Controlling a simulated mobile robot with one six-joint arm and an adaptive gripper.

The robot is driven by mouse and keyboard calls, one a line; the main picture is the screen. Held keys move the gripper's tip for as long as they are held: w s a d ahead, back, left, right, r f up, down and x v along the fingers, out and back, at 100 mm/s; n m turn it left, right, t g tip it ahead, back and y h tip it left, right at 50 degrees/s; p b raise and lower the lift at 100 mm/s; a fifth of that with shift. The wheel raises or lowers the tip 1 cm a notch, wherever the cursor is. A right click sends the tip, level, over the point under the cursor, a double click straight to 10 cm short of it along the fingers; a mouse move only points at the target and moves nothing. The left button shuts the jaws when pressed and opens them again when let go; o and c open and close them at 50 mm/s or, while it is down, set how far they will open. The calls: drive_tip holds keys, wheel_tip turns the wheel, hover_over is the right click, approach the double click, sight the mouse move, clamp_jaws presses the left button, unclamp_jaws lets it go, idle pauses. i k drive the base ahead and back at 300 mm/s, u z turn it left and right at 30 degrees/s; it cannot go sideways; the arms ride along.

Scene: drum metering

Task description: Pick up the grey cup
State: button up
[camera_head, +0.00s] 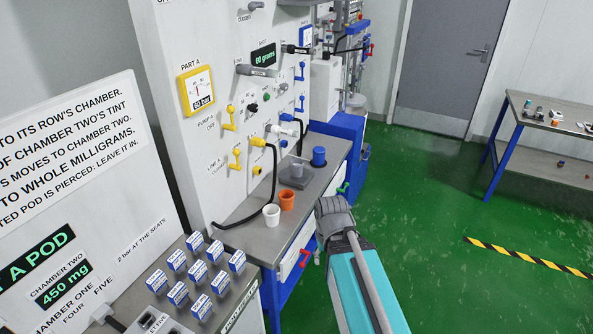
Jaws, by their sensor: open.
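A small grey cup-like shape (297,170) stands on a darker grey block on the steel counter (245,235); its outline is too small to be sure of. An orange cup (287,200) and a white cup (271,215) stand upright in front of it, near the counter's left part. A blue cylinder (319,156) stands behind it to the right. My gripper (325,204) is open, just right of the counter's front edge, apart from the cups. Its fingertips are hard to make out.
A panel with yellow, blue and white valves (240,120) rises behind the counter. A black hose (262,200) curves down near the cups. Several blue-and-white pods (199,275) sit on a stand at lower left. A table (559,115) stands far right. Green floor between is open.

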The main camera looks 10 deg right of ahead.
sight(297, 168)
drive_tip(key=z, duration=0.1)
drive_tip(key=i, duration=1)
drive_tip(key=u, duration=0.1)
